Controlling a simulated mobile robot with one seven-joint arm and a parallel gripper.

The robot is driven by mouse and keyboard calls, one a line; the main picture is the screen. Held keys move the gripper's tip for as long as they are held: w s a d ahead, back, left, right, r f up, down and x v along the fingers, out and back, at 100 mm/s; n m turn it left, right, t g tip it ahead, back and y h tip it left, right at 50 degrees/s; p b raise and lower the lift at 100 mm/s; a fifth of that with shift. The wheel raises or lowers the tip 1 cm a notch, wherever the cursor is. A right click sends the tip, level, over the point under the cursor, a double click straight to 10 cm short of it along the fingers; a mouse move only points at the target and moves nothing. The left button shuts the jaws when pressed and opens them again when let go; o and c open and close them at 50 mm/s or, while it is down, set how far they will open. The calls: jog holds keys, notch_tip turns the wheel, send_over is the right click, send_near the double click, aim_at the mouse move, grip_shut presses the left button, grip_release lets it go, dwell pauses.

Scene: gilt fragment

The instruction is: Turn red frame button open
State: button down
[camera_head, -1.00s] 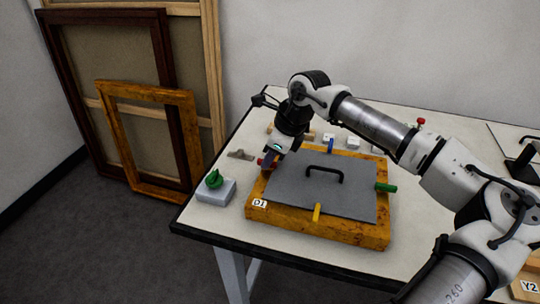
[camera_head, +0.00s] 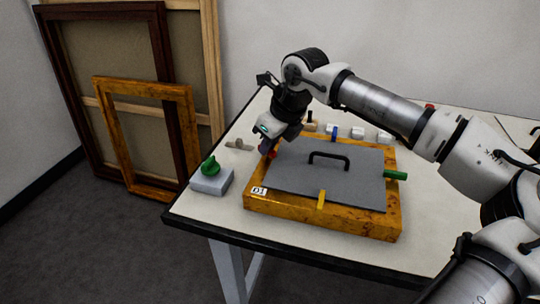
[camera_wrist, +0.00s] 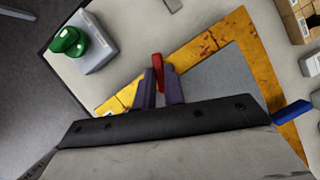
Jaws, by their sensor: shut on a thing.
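The red frame button (camera_wrist: 157,68) shows between my fingertips in the wrist view, at the edge of the gilt frame (camera_wrist: 205,43). My gripper (camera_wrist: 160,88) is shut on it, and the fingers hide part of it. In the head view my gripper (camera_head: 268,148) is at the left side of the frame (camera_head: 300,217), which lies flat on the table and is labelled D1. A grey panel (camera_head: 345,190) with a black handle (camera_head: 329,157) lies inside the frame. The yellow button (camera_head: 321,199), green button (camera_head: 396,175) and blue button (camera_head: 334,133) sit on the other sides.
A grey block with a green knob (camera_head: 209,167) stands at the table's left edge, near my gripper. Small white blocks (camera_head: 358,133) stand behind the frame. Empty picture frames (camera_head: 140,90) lean against the wall at left.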

jog(key=m+b, duration=0.2)
jog(key=m+t+h+b, duration=0.1)
jog(key=m+b, duration=0.1)
jog(key=b, duration=0.1)
jog(key=m+h+b, duration=0.1)
jog(key=m+b, duration=0.1)
jog(key=shift+s+a+f+t+b, duration=0.15)
jog(key=shift+a+f+t+b, duration=0.1)
jog(key=shift+t+b, duration=0.05)
jog(key=m+b, duration=0.1)
jog(key=m, duration=0.1)
jog(key=m+h+b, duration=0.1)
jog(key=shift+a+r+m, duration=0.15)
jog(key=shift+m, duration=0.25)
jog(key=shift+r+m+h+b, duration=0.1)
jog(key=shift+m+h+b, duration=0.55)
jog(key=shift+m, duration=1.05)
jog(key=shift+h, duration=0.25)
jog(key=c, duration=1.5)
grip_release()
jog(key=shift+r, duration=0.1)
jog(key=p+v, duration=0.2)
jog(key=v, duration=1.1)
jog(key=shift+a+r, duration=0.15)
jog(key=shift+r, duration=0.2)
